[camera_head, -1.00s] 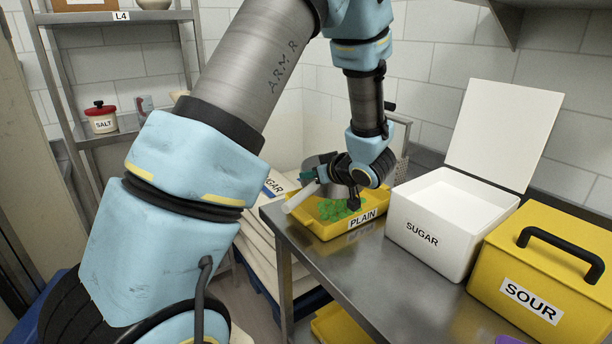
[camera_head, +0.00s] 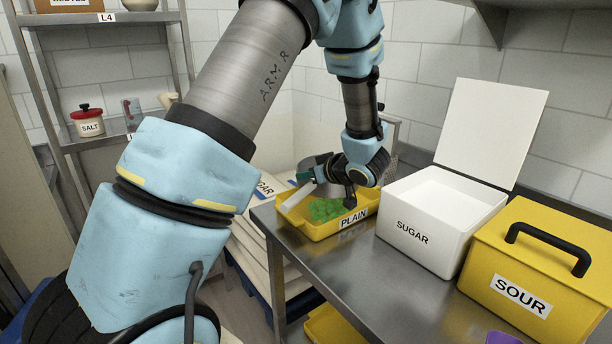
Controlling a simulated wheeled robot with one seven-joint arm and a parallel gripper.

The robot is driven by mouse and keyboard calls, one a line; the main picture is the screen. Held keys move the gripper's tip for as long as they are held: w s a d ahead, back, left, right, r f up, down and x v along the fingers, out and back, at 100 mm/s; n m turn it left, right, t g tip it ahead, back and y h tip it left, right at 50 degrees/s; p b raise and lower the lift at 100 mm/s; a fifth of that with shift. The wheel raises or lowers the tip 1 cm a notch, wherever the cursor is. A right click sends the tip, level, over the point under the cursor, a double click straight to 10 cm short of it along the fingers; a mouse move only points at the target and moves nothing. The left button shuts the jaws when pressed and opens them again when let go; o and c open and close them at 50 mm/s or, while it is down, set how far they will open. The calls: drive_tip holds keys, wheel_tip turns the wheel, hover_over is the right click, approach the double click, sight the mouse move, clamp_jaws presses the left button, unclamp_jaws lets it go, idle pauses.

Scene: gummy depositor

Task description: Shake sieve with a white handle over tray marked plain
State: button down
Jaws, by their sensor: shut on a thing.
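The yellow tray marked PLAIN (camera_head: 315,232) sits at the far left end of the steel table, with green gummies (camera_head: 325,209) in it. My gripper (camera_head: 330,173) is above the tray, shut on the sieve, whose white handle (camera_head: 298,197) points down to the left over the tray's left side.
An open white SUGAR box (camera_head: 405,246) stands just right of the tray, its lid upright. A closed yellow SOUR box (camera_head: 490,302) is at the near right. Sacks (camera_head: 255,222) lie left of the table (camera_head: 385,295).

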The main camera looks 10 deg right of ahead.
drive_tip(key=shift+s+d+r, duration=0.1)
drive_tip(key=shift+s+d, duration=0.05)
drive_tip(key=shift+s+d+p, duration=0.15)
drive_tip(key=shift+s+p, duration=0.15)
drive_tip(key=shift+s+d, duration=0.1)
drive_tip(key=shift+s, duration=0.1)
drive_tip(key=shift+w, duration=0.1)
drive_tip(key=shift+w+a, duration=0.4)
drive_tip(key=shift+w, duration=0.2)
drive_tip(key=shift+w+a, duration=0.4)
drive_tip(key=shift+w, duration=0.2)
drive_tip(key=shift+s+d+p, duration=0.35)
drive_tip(key=shift+s+d, duration=0.1)
drive_tip(key=shift+s, duration=0.2)
drive_tip(key=shift+s+d+p, duration=0.3)
drive_tip(key=shift+s+d, duration=0.1)
drive_tip(key=shift+s, duration=0.25)
